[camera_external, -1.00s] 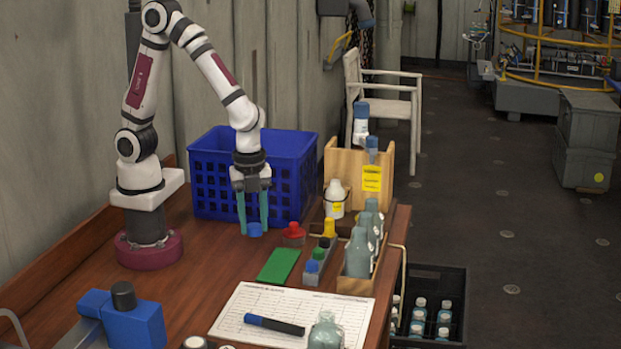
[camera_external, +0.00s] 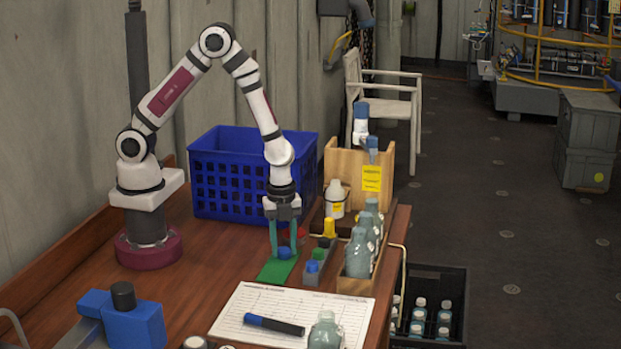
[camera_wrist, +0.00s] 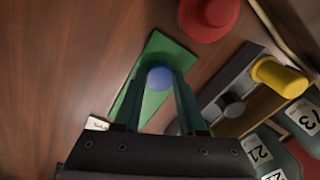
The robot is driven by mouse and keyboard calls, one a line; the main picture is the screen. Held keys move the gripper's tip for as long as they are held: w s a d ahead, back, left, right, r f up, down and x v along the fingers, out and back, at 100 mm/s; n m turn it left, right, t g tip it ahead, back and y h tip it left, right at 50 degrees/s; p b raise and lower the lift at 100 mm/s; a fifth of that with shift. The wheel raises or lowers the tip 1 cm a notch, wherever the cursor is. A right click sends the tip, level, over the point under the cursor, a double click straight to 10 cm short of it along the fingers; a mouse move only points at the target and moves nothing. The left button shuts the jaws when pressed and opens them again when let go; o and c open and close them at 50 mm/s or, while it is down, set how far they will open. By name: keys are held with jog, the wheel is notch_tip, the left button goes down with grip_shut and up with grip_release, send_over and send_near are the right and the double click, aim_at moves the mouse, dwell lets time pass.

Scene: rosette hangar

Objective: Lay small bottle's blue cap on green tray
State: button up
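The green tray (camera_external: 270,273) is a thin flat rectangle on the brown table, left of the small grey rack. My gripper (camera_external: 284,250) points down over its far part. Its two teal fingers are shut on the blue cap (camera_external: 284,254). In the wrist view the blue cap (camera_wrist: 160,78) sits between the fingertips (camera_wrist: 161,82), with the green tray (camera_wrist: 154,103) behind it. I cannot tell whether the cap touches the tray. The fingers hide part of the tray.
A red cap (camera_wrist: 209,14) lies just beyond the tray. The grey rack (camera_external: 309,278) holds blue, green and yellow pieces. Several grey bottles (camera_external: 357,256) stand to its right. A blue crate (camera_external: 225,180) stands behind; a paper sheet (camera_external: 250,338) with a marker lies in front.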

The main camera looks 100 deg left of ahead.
aim_at(283, 250)
jog(key=o, duration=0.4)
jog(key=shift+o, duration=0.2)
notch_tip(283, 250, up, 12)
jog(key=s+d+r+n+y, duration=0.1)
jog(key=s+d+r+n, duration=0.1)
jog(key=s, duration=0.8)
jog(key=s+d+r+n, duration=0.1)
jog(key=s+r+n, duration=0.4)
jog(key=s+r, duration=0.2)
jog(key=s, duration=0.2)
jog(key=shift+s+d+y, duration=0.35)
jog(key=shift+d+y, duration=0.05)
